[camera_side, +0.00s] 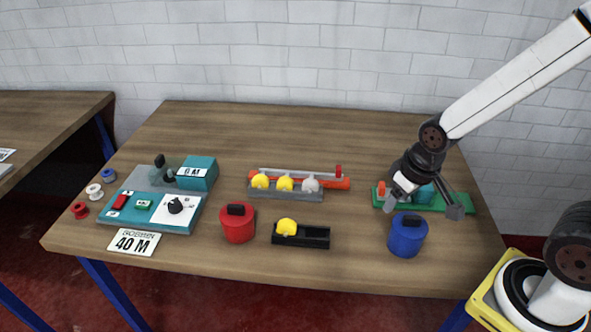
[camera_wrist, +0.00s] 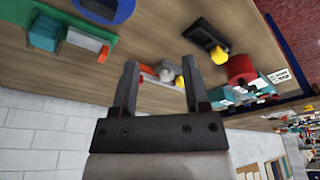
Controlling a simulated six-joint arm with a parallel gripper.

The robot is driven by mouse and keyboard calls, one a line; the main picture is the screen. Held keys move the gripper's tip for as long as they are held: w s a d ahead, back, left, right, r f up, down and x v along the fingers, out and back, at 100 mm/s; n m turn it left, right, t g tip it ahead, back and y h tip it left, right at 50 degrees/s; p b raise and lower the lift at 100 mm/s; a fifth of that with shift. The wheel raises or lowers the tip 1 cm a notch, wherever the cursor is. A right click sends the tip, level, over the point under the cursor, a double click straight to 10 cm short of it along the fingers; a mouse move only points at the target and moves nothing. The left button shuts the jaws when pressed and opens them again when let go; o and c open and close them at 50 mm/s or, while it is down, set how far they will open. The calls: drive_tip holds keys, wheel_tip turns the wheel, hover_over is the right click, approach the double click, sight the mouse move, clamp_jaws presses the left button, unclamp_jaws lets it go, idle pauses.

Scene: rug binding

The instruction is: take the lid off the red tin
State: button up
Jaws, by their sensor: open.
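The red tin (camera_side: 238,228) stands near the front edge of the table, left of middle. Its lid carries a black block-shaped handle (camera_side: 236,210) and sits on top of it. In the wrist view the red tin (camera_wrist: 241,69) shows at the right, beyond the fingers. My gripper (camera_side: 424,207) is open and empty at the right side of the table, above and behind the blue tin and far from the red tin. In the wrist view the fingers of my gripper (camera_wrist: 160,85) are spread apart with nothing between them.
A blue tin (camera_side: 407,240) with a dark handle stands at the front right. A green board (camera_side: 462,200) lies behind it. A black tray (camera_side: 318,238) with a yellow piece is beside the red tin. The back of the table is clear.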

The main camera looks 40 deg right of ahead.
drive_tip(key=shift+o, duration=0.4)
drive_tip(key=n+y, duration=0.3)
drive_tip(key=n, duration=0.6)
approach(235, 206)
drive_tip(key=f, duration=0.2)
drive_tip(key=shift+a+r+t, duration=0.1)
drive_tip(key=shift+r+t, duration=0.15)
drive_tip(key=shift+t, duration=0.05)
drive_tip(key=shift+f, duration=0.1)
drive_tip(key=shift+x, duration=1.2)
